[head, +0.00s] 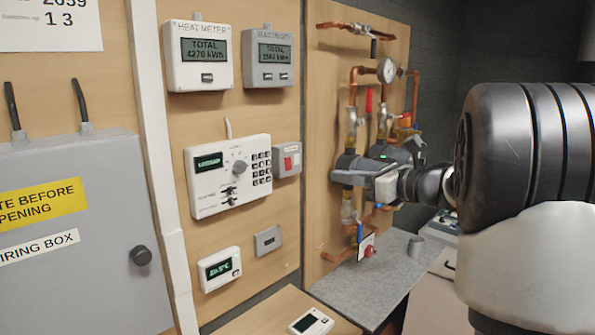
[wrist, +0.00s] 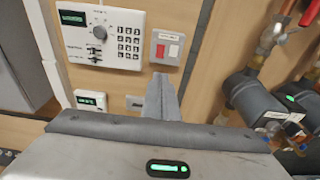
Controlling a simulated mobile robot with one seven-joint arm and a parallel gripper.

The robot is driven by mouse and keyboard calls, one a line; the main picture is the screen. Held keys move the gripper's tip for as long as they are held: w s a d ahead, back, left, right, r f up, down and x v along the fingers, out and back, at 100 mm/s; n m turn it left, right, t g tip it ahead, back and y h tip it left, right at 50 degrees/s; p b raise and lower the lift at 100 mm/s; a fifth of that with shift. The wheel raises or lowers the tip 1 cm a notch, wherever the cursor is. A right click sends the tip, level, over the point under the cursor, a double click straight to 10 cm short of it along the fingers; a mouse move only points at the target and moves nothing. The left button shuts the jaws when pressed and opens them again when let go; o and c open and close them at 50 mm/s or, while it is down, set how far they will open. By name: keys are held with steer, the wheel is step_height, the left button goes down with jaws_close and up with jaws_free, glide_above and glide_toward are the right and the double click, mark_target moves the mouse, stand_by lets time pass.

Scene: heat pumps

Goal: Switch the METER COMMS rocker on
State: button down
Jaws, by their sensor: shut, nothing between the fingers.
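A small grey switch box (head: 287,160) with a red rocker is on the wooden wall panel, right of the white controller. It also shows in the wrist view (wrist: 168,48), with a red patch and a pale patch side by side. Its lettering is too small to read, so I cannot confirm that it is METER COMMS. My gripper (head: 340,177) is shut and empty, right of the box in the head view and pointing left. In the wrist view, the fingers (wrist: 162,92) are together just below the box, with a gap apparent between them and the wall.
The white controller (head: 228,175) has a knob, toggles and keypad. A heat meter (head: 198,56) and electricity meter (head: 270,57) hang above. A thermostat (head: 220,268) and small grey plate (head: 268,240) are below. Copper pipes and a gauge (head: 386,70) crowd the right, near my gripper.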

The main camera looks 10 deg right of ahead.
mark_target(288, 170)
steer(key=p+x, duration=0.4)
steer(key=x, duration=1)
